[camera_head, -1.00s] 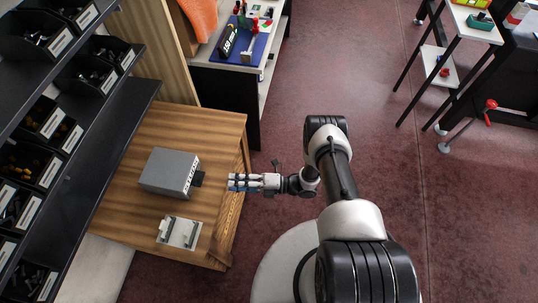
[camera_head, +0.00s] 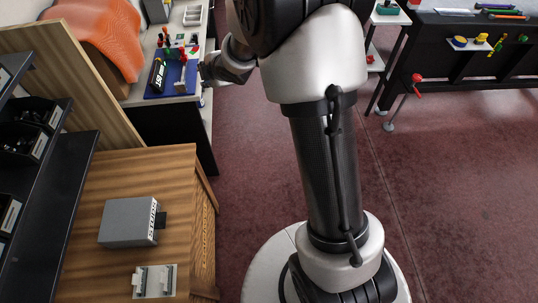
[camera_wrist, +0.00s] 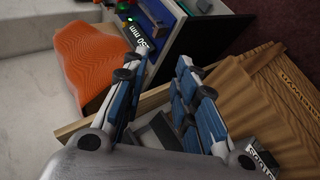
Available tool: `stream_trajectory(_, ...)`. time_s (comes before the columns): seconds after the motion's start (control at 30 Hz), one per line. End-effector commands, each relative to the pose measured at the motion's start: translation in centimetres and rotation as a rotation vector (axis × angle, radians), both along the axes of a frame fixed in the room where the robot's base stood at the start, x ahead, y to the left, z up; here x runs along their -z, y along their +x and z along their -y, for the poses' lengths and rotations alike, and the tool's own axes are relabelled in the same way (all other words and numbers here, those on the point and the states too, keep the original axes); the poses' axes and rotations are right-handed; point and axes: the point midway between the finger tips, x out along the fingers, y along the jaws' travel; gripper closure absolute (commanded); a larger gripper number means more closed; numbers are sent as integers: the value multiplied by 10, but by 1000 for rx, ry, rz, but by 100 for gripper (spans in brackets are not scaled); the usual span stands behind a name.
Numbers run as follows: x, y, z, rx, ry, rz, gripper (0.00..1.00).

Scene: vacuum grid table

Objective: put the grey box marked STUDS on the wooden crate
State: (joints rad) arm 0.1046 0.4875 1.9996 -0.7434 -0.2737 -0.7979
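The grey box (camera_head: 126,222) marked STUDS lies flat on the wooden crate (camera_head: 180,175), its white label facing right in the head view. A dark tab sticks out beside the label. In the wrist view my gripper (camera_wrist: 155,70) has its blue-padded fingers spread apart, with nothing visibly held between them. A white lettered label (camera_wrist: 262,160), seemingly the box's, shows at lower right, with the rest hidden behind my gripper. The wood there (camera_wrist: 290,145) carries dark lettering. In the head view my arm hides most of my gripper, which is away from the box.
A pale bracket plate (camera_head: 155,281) lies on the wood in front of the box. A dark bin rack (camera_head: 45,200) stands at left. Behind a wooden panel (camera_head: 75,80) are an orange cloth (camera_head: 100,35) and a bench with a blue mat (camera_head: 175,77). Red floor is open at right.

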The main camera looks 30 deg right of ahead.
Motion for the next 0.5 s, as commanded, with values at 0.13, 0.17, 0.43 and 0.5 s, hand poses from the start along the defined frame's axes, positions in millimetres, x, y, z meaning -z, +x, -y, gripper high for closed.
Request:
stream_trajectory(0.13,-70,-56,23,290,108,-46,73)
stream_trajectory(0.17,-80,-70,26,348,136,-58,73)
stream_trajectory(0.43,-134,-223,29,826,444,-191,73)
stream_trajectory(0.5,-136,-266,22,932,531,-238,73)
